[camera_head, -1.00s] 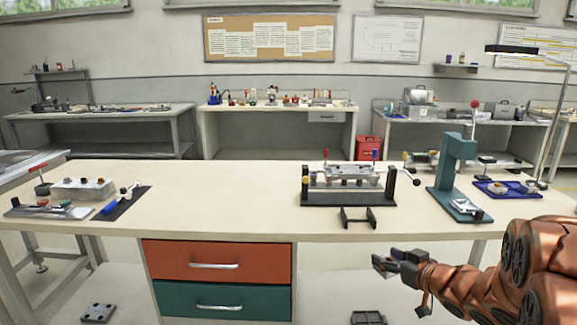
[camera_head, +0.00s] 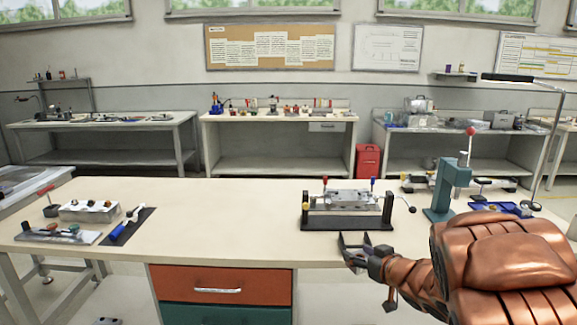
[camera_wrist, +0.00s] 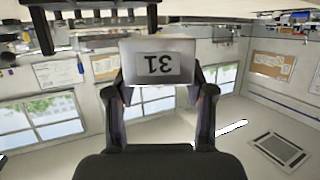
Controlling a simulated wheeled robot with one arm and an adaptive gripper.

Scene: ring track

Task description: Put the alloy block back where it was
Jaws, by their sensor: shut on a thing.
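A silver-grey block (camera_wrist: 157,60) with a label reading 31, upside down in the wrist view, is held between the fingertips of my gripper (camera_wrist: 157,88); I take it for the alloy block. The block cannot be made out clearly there.
At the left are a white block (camera_head: 90,211) and tools on a dark mat (camera_head: 128,226). The table's middle (camera_head: 220,215) is clear.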

